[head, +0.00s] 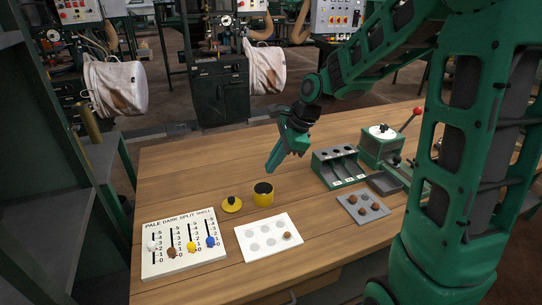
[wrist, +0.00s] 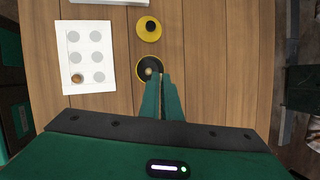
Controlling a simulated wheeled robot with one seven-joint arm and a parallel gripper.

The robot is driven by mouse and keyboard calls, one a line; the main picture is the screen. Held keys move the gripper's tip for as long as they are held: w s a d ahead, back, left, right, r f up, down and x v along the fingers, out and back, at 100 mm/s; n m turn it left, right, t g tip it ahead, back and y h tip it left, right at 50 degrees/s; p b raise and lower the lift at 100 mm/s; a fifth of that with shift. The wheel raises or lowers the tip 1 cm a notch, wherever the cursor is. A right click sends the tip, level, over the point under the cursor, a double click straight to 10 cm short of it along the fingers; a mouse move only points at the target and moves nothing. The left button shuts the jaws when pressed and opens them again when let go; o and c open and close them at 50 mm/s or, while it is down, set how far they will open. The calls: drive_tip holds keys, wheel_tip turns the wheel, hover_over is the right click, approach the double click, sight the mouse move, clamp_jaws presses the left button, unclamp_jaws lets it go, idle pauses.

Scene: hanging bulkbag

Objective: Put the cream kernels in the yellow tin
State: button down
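The yellow tin (head: 263,194) stands open on the wooden table, its inside dark; it also shows in the wrist view (wrist: 149,68), with something brownish inside too small to identify. Its yellow lid (head: 231,204) with a black knob lies beside it. The white tray (head: 255,246) has round grey spots and holds one brown-and-tan kernel (head: 287,236) in a corner, also in the wrist view (wrist: 77,78). I see no clearly cream kernel. My gripper (head: 273,165) is above the table behind the tin. Its fingers (wrist: 161,78) are close together; a thin tan strip shows between them.
A tally board (head: 182,243) with coloured sliders lies at the left front. A grey tray (head: 363,208) with several brown kernels, a green slotted box (head: 339,167) and a green lever device (head: 383,146) are at the right. The table behind the tin is clear.

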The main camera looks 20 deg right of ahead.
drive_tip(key=shift+f, duration=0.4)
drive_tip(key=c, duration=1.9)
unclamp_jaws()
drive_tip(key=shift+r, duration=0.1)
drive_tip(key=v, duration=1)
drive_tip(key=shift+s+d+r, duration=0.15)
drive_tip(key=shift+r, duration=0.05)
drive_tip(key=s+d+f+n+g+h, duration=0.1)
drive_tip(key=s+d+n, duration=0.3)
drive_tip(key=s, duration=0.5)
drive_tip(key=s+d+f+n+g+h, duration=0.1)
drive_tip(key=s+d+f+n, duration=0.2)
drive_tip(key=s, duration=0.6)
drive_tip(key=s+d+f+n+g+h, duration=0.1)
drive_tip(key=s+d+n, duration=0.4)
drive_tip(key=s, duration=0.5)
drive_tip(key=shift+d+f+n+h, duration=0.25)
drive_tip(key=shift+f+n+h, duration=0.15)
drive_tip(key=shift+f+n, duration=0.2)
